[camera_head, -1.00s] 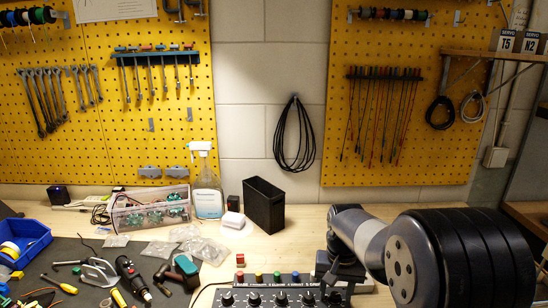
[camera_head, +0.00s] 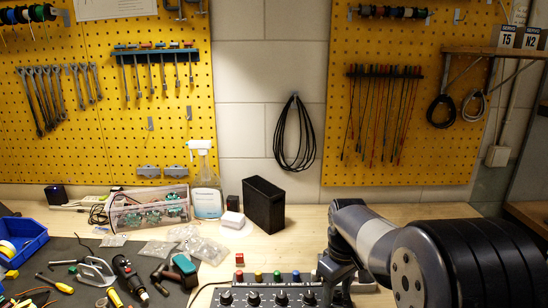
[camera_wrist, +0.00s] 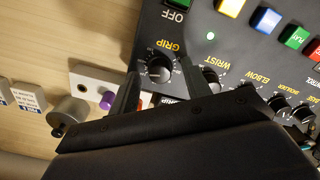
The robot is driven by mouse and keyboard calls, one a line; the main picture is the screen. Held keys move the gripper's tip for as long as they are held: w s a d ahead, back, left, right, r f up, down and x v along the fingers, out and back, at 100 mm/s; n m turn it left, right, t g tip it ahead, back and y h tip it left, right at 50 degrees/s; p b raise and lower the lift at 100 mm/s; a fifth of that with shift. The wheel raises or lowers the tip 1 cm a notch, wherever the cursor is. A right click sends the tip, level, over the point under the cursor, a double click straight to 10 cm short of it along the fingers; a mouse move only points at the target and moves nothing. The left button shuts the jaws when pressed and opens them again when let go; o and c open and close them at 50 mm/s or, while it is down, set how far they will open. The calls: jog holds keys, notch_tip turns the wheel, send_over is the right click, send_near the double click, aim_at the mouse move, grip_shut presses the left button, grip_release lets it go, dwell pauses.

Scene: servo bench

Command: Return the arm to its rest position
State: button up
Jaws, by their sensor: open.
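My arm (camera_head: 365,240) reaches over the right part of the bench in the head view, its large dark joint filling the lower right. My gripper (camera_wrist: 158,70) shows in the wrist view with its two dark fingers apart and nothing between them but the control box behind. The fingers point at the black control box (camera_wrist: 214,38), near the knob labelled GRIP (camera_wrist: 160,68). I cannot tell whether they touch it. In the head view the control box (camera_head: 213,297) lies at the bottom, its right end partly hidden by my arm.
A small red block (camera_head: 239,255) lies behind the control box. Tools and a blue bin (camera_head: 22,242) occupy the left mat. Bare wood lies between the black bin and my arm.

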jog(key=n+b, duration=0.2)
jog(key=n, duration=0.3)
jog(key=shift+f, duration=0.15)
jog(key=shift+n+b, duration=0.8)
jog(key=shift+n, duration=0.7)
jog(key=shift+r, duration=0.25)
